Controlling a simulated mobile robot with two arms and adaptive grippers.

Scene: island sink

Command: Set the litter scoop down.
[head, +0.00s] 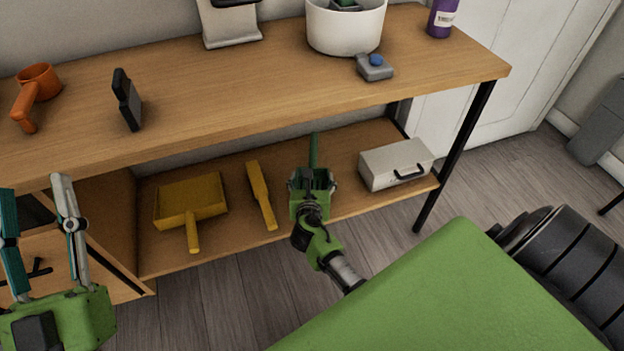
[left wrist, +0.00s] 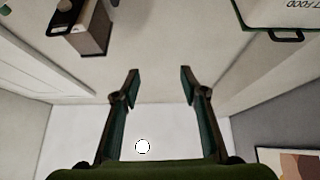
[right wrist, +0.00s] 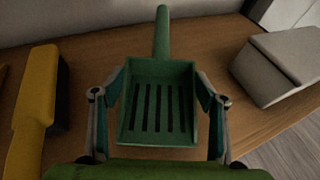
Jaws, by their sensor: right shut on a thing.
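The green litter scoop (right wrist: 160,85) is between the fingers of my right gripper (right wrist: 160,100) in the right wrist view. The fingers press on both sides of its slotted pan, and its handle points away from me. In the head view the handle (head: 313,150) shows beyond my right gripper (head: 312,182), over the lower wooden shelf (head: 345,200). I cannot tell whether the scoop touches the shelf. My left gripper (head: 33,186) is open and empty at the left; its spread fingers also show in the left wrist view (left wrist: 155,75).
On the lower shelf, a yellow dustpan (head: 188,200) and a yellow brush (head: 261,195) lie left of the scoop. A grey-white box with a handle (head: 395,163) stands right of it. The upper tabletop (head: 230,85) overhangs the shelf. A black table leg (head: 455,155) stands at the right.

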